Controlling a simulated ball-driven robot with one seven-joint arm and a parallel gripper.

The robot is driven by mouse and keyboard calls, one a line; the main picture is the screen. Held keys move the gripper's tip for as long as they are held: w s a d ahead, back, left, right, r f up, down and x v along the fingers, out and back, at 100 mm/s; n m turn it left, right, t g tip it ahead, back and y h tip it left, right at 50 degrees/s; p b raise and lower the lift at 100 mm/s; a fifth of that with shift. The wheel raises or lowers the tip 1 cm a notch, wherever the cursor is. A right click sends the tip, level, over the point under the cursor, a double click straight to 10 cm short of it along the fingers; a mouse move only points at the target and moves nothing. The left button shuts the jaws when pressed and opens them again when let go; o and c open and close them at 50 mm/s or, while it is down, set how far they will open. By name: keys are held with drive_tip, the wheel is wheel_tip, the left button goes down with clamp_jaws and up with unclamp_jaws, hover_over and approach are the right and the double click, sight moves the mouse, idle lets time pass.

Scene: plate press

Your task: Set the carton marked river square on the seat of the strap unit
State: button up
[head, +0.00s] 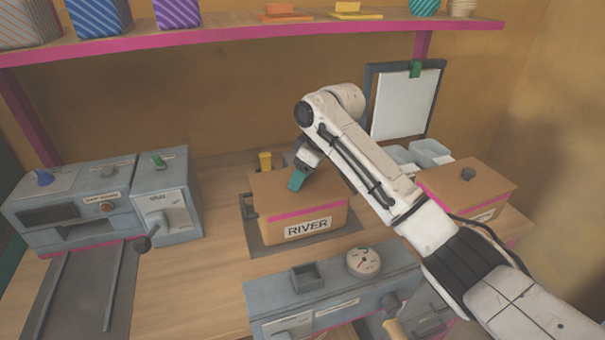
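The carton marked RIVER (278,192) is a brown box with a pink band and a white label on its front. It sits in the middle of the bench on or just above a dark grey plate (262,240), with a yellow-topped post behind and a dark bracket at its left. My gripper (296,182) reaches down onto the carton's top; only a teal fingertip shows clearly. Whether its fingers are shut on anything is hidden. I cannot tell from the labels which station is the strap unit.
A grey machine (335,296) with a gauge stands in front. Grey machines (75,210) with a dark railed bed (80,295) stand left. A second carton (440,185) with a dark knob stands right, near pale bins (430,150). A pink-edged shelf (250,30) runs above. Bare wood lies left of the plate.

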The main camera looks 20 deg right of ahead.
drive_tip(key=shift+o, duration=0.2)
drive_tip(key=v, duration=1.2)
drive_tip(key=shift+r, duration=0.15)
